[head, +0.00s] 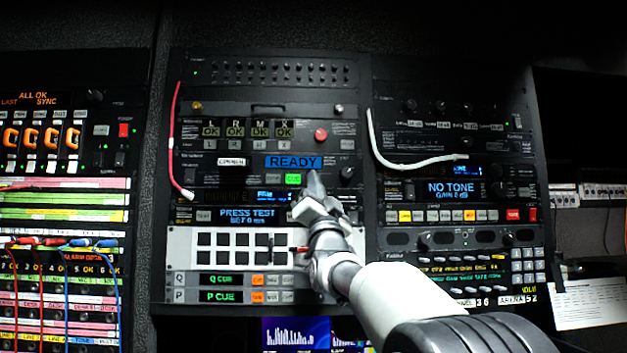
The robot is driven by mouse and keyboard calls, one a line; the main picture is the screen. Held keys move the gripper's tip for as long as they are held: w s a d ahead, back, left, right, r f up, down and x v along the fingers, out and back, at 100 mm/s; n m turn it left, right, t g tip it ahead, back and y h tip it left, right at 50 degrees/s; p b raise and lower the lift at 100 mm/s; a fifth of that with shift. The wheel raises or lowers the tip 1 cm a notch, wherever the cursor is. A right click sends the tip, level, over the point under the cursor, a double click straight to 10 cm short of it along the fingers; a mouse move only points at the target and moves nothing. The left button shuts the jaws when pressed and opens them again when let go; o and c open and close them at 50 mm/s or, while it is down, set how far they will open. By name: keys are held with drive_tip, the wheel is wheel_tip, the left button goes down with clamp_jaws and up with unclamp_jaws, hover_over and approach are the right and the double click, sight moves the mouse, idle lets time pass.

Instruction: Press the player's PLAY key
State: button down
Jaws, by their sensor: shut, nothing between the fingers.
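My gripper (313,182) is shut and empty, its tip raised in front of the middle rack. Just above the tip is a blue display reading READY (293,162). A lit green key (293,179) sits just left of the fingertips. The gripper hides part of the panel around and below it. I cannot read a PLAY label on any key, so I cannot tell which key it is or whether the gripper hides it. I cannot tell whether the fingertips touch the panel.
A red cable (175,140) hangs at the rack's left, and a white cable (400,162) droops on the right rack. A round red button (321,135) sits above the READY display. A pale panel with dark square keys (240,247) is lower left of the gripper. Patch cords (65,242) cross the left rack.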

drive_tip(key=shift+w, duration=0.35)
idle(0.7)
drive_tip(key=shift+s+f, duration=0.1)
drive_tip(key=shift+s+b, duration=0.65)
drive_tip(key=shift+b, duration=0.2)
drive_tip(key=shift+s+b, duration=2.5)
drive_tip(key=shift+b, duration=0.05)
